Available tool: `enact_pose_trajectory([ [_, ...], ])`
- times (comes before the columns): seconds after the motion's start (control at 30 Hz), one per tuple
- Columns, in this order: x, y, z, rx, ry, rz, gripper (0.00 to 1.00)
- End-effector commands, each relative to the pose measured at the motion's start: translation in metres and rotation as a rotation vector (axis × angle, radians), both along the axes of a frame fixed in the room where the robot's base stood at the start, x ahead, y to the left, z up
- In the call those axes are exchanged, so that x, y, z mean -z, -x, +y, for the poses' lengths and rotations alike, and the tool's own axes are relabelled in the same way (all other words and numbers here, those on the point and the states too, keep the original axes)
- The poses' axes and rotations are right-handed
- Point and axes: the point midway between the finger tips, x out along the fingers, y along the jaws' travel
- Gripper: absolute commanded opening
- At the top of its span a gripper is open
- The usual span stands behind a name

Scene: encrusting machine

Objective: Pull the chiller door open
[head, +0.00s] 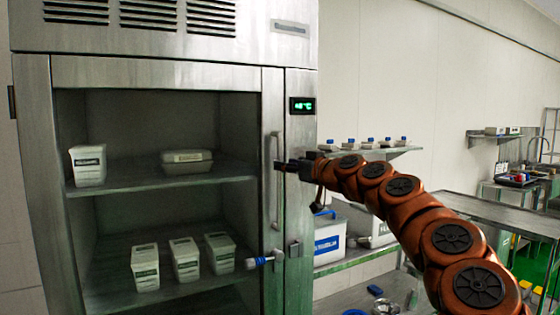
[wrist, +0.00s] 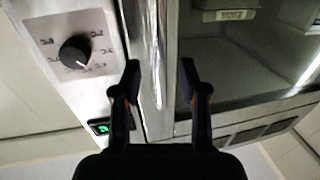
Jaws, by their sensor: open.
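The steel chiller fills the left of the head view. Its door (head: 272,90) appears closed, with shelves showing through its large pane. A vertical bar handle (head: 278,205) runs along the door's right edge. My gripper (head: 279,165) is at the handle's middle height. In the wrist view, my gripper (wrist: 160,68) is open, with one dark finger on each side of the handle (wrist: 153,45). I cannot tell whether either finger touches the bar. A latch with a blue-tipped pin (head: 262,260) sits low on the door's right edge.
A green display (head: 302,105) is on the chiller's right panel; a dark knob (wrist: 75,53) shows in the wrist view. White tubs (head: 186,260) stand inside. To the right are a wall shelf (head: 385,153) with small containers and a steel table (head: 500,215).

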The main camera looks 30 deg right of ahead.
Motion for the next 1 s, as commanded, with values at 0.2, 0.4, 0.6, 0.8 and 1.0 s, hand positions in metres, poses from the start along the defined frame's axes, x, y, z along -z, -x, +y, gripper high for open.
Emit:
enact_pose_trajectory([
  [0.2, -0.003, -0.025, 0.002, 0.001, -0.001, -0.002, 0.43],
  [0.4, -0.001, -0.036, 0.004, 0.0, 0.0, -0.001, 0.43],
  [0.6, -0.001, -0.038, 0.005, 0.0, 0.0, -0.001, 0.43],
  [0.8, -0.001, -0.037, 0.004, 0.0, 0.0, -0.002, 0.34],
  [1.0, -0.001, -0.037, 0.004, 0.0, 0.0, -0.002, 0.13],
])
